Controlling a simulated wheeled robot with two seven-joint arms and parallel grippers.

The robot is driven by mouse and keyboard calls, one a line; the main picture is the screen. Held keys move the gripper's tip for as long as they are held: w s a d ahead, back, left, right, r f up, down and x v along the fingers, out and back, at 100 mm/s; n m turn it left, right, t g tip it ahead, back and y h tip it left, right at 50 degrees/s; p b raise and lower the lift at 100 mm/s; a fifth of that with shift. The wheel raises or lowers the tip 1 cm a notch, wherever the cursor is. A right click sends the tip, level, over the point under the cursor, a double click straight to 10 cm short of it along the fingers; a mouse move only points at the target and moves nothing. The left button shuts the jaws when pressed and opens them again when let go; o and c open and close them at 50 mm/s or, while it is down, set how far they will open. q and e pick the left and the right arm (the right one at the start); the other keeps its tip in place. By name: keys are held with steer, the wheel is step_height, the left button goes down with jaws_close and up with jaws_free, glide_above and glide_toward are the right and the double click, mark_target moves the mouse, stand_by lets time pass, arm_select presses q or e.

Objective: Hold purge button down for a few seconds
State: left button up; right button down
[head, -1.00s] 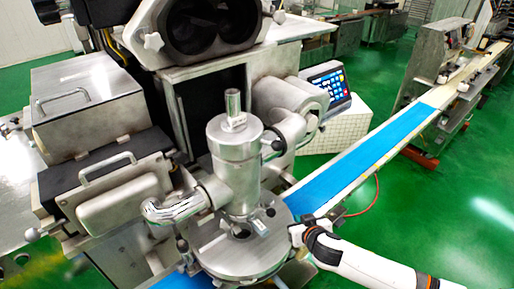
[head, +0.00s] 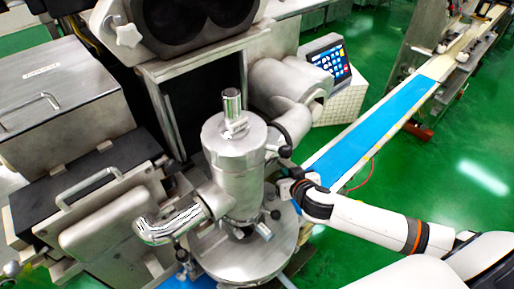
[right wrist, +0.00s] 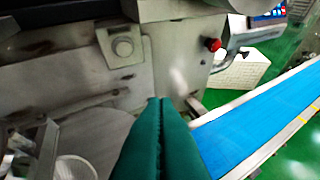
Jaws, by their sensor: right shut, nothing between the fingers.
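The control panel (head: 328,60) with a lit screen of small coloured buttons stands at the upper middle of the head view, on a white perforated box. Its lower edge shows at the top right of the right wrist view (right wrist: 268,17). I cannot read which button is purge. My right gripper (head: 284,187) is beside the upright steel cylinder, below and nearer than the panel, apart from it. In the right wrist view its green fingers (right wrist: 158,103) are shut together and empty, pointing at the machine's steel body. My left gripper is not in view.
The steel cylinder (head: 235,160) with its pipe and round plate stands left of my right gripper. A blue conveyor belt (head: 370,125) runs on the right. A red knob (right wrist: 212,44) sticks out from the machine. Green floor is open at right.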

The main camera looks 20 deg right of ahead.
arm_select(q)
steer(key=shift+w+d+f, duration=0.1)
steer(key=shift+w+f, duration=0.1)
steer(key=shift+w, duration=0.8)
arm_select(e)
steer(key=w+a, duration=0.2)
steer(key=w, duration=0.6)
steer(key=shift+w+a, duration=0.4)
steer(key=shift+f, duration=0.1)
steer(key=shift+w+a, duration=0.1)
stand_by(0.6)
arm_select(q)
steer(key=shift+b, duration=0.3)
arm_select(e)
steer(key=shift+w, duration=0.3)
